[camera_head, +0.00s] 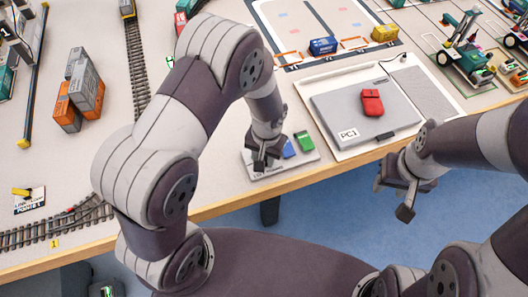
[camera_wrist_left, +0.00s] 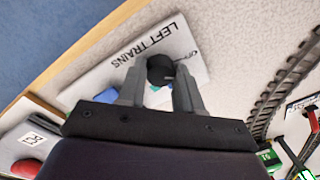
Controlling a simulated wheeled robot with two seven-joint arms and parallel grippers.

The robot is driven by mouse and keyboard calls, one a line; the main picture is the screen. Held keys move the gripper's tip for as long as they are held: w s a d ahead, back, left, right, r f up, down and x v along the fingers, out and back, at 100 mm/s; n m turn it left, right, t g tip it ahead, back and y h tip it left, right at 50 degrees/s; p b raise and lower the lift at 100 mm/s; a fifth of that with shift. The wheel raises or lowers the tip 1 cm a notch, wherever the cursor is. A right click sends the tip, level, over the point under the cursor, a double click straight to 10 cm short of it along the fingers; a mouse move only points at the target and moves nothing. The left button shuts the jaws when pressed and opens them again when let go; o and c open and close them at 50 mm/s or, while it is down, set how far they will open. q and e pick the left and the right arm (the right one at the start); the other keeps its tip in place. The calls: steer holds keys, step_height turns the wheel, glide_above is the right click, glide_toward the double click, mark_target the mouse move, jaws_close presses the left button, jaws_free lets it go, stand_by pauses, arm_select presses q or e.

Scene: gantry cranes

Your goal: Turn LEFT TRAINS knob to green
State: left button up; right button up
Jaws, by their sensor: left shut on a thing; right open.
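The LEFT TRAINS panel (camera_head: 262,172) is a pale plate near the table's front edge. Its lettering shows in the left wrist view (camera_wrist_left: 186,47). A dark round knob (camera_wrist_left: 160,69) sits between my left gripper's fingers (camera_wrist_left: 158,84), which are shut on it. In the head view my left gripper (camera_head: 262,160) reaches down over the panel's left part and hides most of the knob. A blue block (camera_head: 289,148) and a green block (camera_head: 304,141) are on the panel to the right. The knob's pointing direction cannot be made out. My right gripper (camera_head: 398,192) is open and empty, beyond the table edge.
A grey PC1 box (camera_head: 345,112) with a red object (camera_head: 372,102) on it lies in a white tray (camera_head: 338,155) right of the panel. Rail track (camera_head: 137,70) runs at the left. Orange and grey containers (camera_head: 80,95) stand farther left. Vehicles and cranes stand at the back right.

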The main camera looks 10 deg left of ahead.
arm_select(q)
steer(key=shift+m+p, duration=0.45)
steer(key=shift+m, duration=0.65)
steer(key=o, duration=1)
steer(key=shift+o, duration=0.2)
step_height(320, 180, up, 13)
steer(key=shift+s+d+f+p, duration=0.15)
steer(key=shift+d+p, duration=0.15)
